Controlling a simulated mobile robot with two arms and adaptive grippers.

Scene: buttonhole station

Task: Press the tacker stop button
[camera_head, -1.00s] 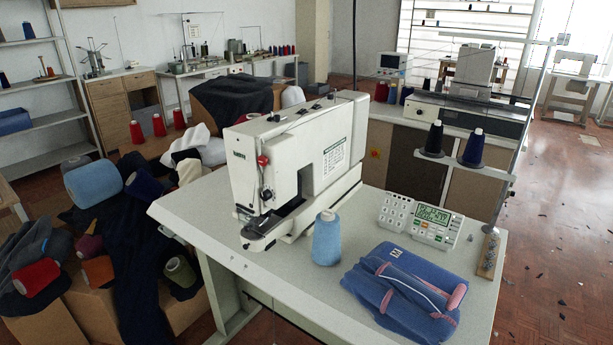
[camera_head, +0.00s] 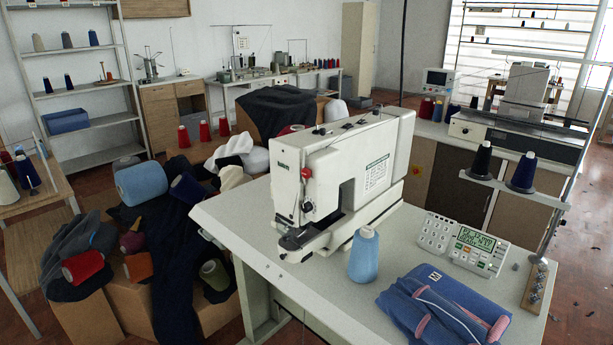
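A white sewing machine (camera_head: 345,172) stands on the pale worktable (camera_head: 262,235) in the middle of the head view. A small red round part (camera_head: 306,172) sits on its front face. A white control panel (camera_head: 464,246) with a small screen and several keys lies on the table to the right of the machine. I cannot read which button is labelled for the tacker. Neither of my grippers is in view.
A blue thread cone (camera_head: 364,255) and a folded blue garment (camera_head: 440,306) lie on the table's front right. A thread stand with dark cones (camera_head: 524,173) rises at the right. Boxes heaped with cloth and cones (camera_head: 130,305) crowd the left floor.

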